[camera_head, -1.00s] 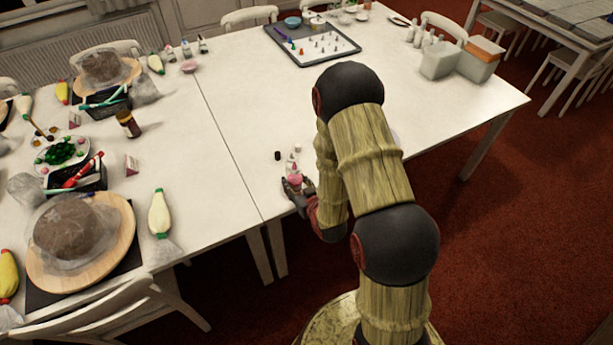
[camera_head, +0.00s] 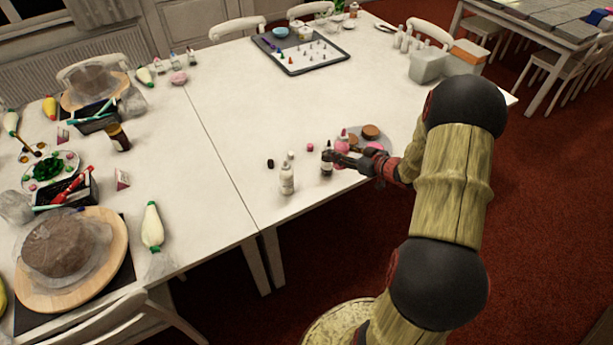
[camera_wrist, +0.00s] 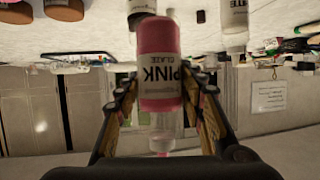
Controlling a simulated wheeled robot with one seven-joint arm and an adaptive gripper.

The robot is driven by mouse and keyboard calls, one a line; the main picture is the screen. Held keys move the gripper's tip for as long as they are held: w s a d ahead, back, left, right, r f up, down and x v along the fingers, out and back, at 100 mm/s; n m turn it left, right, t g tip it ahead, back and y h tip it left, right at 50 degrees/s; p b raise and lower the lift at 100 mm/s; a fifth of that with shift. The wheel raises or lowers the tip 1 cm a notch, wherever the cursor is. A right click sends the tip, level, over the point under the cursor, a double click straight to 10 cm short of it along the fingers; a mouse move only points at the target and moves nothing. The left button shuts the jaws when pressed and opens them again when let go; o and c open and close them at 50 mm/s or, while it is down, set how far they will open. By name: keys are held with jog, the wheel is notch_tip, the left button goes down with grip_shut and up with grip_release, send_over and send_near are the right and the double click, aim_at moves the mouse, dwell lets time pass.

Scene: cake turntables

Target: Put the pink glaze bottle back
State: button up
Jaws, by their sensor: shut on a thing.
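The pink glaze bottle (camera_wrist: 160,65) is between the two fingers of my gripper (camera_wrist: 160,115) in the wrist view, its label showing PINK GLAZE. My gripper is shut on it. The wrist picture is upside down, with the table at its top, so the bottle looks about upright, clear nozzle up. In the head view, my gripper (camera_head: 347,158) is at the table's near right part, and the pink bottle (camera_head: 342,147) shows just behind it, partly hidden. I cannot tell whether its base touches the table.
A white bottle (camera_head: 287,179) and a dark-bodied bottle (camera_head: 327,160) stand left of my gripper, the dark one very close. Small caps (camera_head: 270,163) lie nearby. A plate (camera_head: 384,132) with brown and pink round treats is just behind my gripper.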

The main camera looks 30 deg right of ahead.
jog(key=shift+w+a+f+b, duration=0.9)
jog(key=shift+w+a+f, duration=0.6)
jog(key=shift+f, duration=0.55)
jog(key=shift+w+a+f+b, duration=0.95)
jog(key=shift+w+a+f, duration=0.5)
jog(key=shift+f, duration=0.6)
jog(key=shift+w+a+f+b, duration=0.9)
jog(key=shift+w+a+f, duration=0.6)
jog(key=shift+f, duration=0.55)
jog(key=shift+s, duration=0.1)
jog(key=shift+f, duration=0.2)
jog(key=o, duration=0.7)
jog(key=shift+o, duration=0.2)
jog(key=shift+r, duration=0.15)
